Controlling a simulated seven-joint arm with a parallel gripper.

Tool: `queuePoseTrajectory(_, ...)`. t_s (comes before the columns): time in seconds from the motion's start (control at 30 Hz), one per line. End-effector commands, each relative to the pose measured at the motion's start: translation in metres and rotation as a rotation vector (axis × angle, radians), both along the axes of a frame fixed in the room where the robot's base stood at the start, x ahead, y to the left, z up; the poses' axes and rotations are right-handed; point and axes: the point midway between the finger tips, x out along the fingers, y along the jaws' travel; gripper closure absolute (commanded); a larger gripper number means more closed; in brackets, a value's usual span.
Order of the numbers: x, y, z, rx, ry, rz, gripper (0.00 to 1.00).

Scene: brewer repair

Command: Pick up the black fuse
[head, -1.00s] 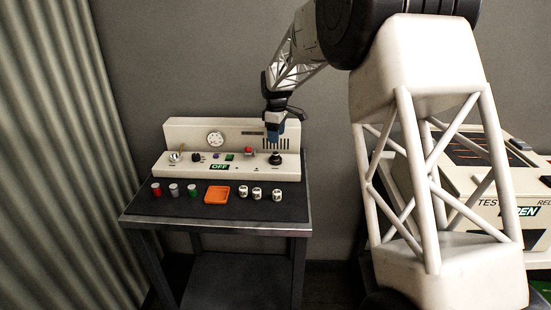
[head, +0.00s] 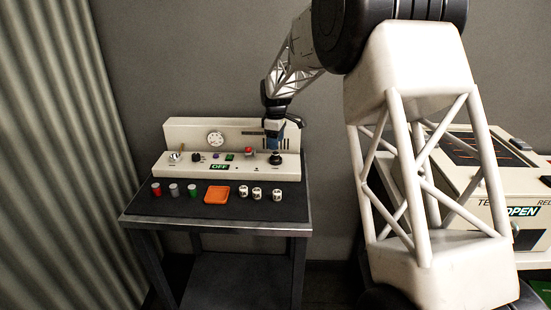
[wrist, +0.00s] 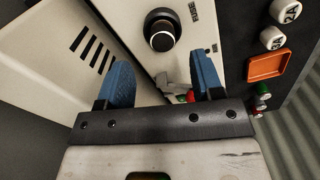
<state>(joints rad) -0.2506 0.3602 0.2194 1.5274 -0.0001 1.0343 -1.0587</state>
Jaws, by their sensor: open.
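A black round cylinder (head: 276,158) with a pale end face stands at the right of the panel on the cream brewer unit (head: 175,165). It may be the black fuse, but I cannot tell it from a knob. It also shows at the top of the wrist view (wrist: 160,30). My gripper (head: 274,137) hangs just above it, pointing down. In the wrist view my gripper's (wrist: 162,78) two blue fingers are spread apart with nothing between them. The cylinder lies beyond the fingertips, apart from them.
Red (head: 156,189), grey (head: 174,190) and green (head: 193,190) cylinders, an orange tray (head: 217,195) and three white labelled cylinders (head: 257,194) line the dark table (head: 150,207). A red button (head: 249,150) is left of my gripper. A cream cabinet (head: 480,185) stands right.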

Motion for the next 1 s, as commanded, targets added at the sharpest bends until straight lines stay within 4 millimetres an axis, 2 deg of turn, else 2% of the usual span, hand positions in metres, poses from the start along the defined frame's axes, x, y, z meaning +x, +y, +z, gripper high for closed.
queuePoseTrajectory(0.27, -0.001, 0.001, -0.005, -0.001, 0.001, 0.0, 0.39)
queuePoseTrajectory(0.7, -0.003, 0.004, -0.048, 0.001, 0.0, 0.0, 0.39)
queuePoseTrajectory(1.0, -0.003, 0.004, -0.052, 0.001, -0.001, 0.0, 0.39)
